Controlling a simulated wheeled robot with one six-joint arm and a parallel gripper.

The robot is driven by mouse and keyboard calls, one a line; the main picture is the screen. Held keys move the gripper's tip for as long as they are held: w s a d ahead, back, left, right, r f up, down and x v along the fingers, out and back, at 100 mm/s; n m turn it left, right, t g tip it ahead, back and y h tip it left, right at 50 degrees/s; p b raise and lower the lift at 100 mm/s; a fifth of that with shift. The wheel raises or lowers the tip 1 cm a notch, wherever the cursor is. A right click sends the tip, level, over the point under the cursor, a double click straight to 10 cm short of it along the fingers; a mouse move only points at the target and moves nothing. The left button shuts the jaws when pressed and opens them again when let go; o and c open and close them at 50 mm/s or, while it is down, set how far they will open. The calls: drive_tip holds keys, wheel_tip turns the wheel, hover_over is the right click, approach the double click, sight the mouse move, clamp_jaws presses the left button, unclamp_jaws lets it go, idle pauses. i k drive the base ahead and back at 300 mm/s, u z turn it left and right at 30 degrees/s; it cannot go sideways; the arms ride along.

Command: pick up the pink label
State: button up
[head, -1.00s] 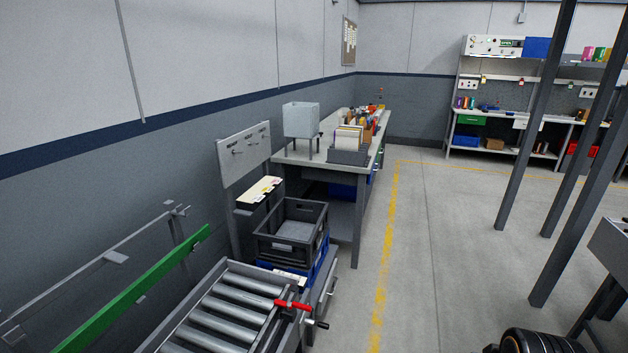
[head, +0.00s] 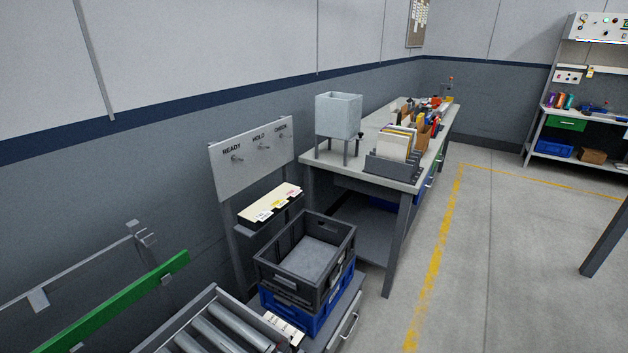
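A small pink label (head: 289,195) appears to stand in a row with white and yellow ones along the front of a dark shelf holder (head: 262,221). It is tiny at this distance, so its exact outline is hard to tell. The holder is fixed below a grey board (head: 222,178) with pegs marked READY, HOLD and CHECK. My gripper is not in view.
A dark crate (head: 275,276) is stacked on a blue crate (head: 321,318) in front of the holder. A roller conveyor (head: 222,330) and green rail (head: 120,303) are at lower left. A workbench (head: 402,186) stands behind. Open floor (head: 510,270) lies right.

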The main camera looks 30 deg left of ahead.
sight(296, 191)
drive_tip(key=i, duration=2.1)
drive_tip(key=u, duration=3.2)
drive_tip(key=i, duration=0.5)
drive_tip(key=u, duration=0.1)
